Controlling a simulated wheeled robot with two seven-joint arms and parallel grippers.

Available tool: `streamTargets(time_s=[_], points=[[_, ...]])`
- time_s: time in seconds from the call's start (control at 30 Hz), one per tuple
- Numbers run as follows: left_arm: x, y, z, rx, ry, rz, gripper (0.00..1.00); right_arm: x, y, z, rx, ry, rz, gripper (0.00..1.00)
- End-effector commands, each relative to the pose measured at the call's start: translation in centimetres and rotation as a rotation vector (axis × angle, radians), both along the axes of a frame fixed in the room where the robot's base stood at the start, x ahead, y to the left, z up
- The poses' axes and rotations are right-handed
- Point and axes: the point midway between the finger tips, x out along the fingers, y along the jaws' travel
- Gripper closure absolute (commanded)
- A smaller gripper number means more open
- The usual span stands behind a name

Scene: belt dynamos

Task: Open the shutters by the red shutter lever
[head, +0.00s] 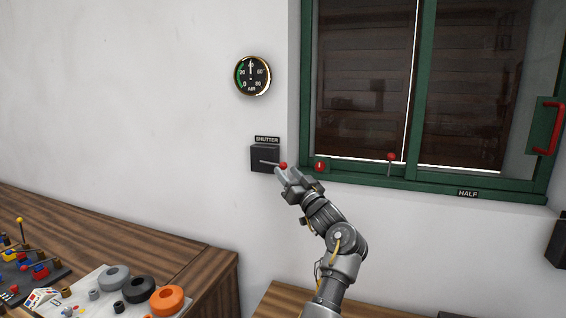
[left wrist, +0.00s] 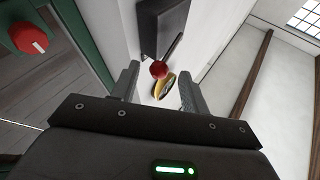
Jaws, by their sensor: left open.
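The shutter lever is a grey rod with a red ball knob (head: 283,166) sticking out to the right from a black box (head: 264,157) labelled SHUTTER on the white wall. The knob also shows in the left wrist view (left wrist: 158,69), between the two fingertips in the picture. My left gripper (head: 287,174) is open and empty, close to the knob; whether a finger touches it I cannot tell. The dark brown shutters (head: 365,75) behind the green-framed window look closed, with thin bright lines at the middle and bottom. My right gripper is out of view.
A round air gauge (head: 252,75) hangs above the box. A red knob (head: 319,166) and another red-tipped lever (head: 390,157) sit on the green window frame (head: 350,178). A red handle (head: 548,128) is at the right. A wooden bench (head: 190,250) with parts stands lower left.

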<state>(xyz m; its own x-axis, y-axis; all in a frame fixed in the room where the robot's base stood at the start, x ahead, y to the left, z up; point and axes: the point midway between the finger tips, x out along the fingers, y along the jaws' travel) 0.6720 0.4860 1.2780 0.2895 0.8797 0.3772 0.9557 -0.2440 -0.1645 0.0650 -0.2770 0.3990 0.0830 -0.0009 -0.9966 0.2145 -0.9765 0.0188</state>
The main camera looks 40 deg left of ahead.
Motion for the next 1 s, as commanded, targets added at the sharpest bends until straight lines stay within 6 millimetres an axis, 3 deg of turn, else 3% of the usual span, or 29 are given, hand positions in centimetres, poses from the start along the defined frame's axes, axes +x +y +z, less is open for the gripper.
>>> streamTargets(time_s=[0.1, 0.3, 0.63, 1.0], points=[[0.6, 1.6, 1.0, 0.000, 0.001, -0.001, 0.55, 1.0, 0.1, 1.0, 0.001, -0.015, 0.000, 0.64], [1.2, 3.1, 1.5, 0.000, 0.000, -0.003, 0.55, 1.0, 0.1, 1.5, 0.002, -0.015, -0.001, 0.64], [1.3, 3.4, 1.5, -0.001, 0.000, -0.004, 0.55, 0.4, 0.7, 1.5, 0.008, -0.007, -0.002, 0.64], [1.4, 3.3, 1.5, -0.001, 0.000, -0.004, 1.00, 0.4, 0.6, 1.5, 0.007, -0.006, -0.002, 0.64]])
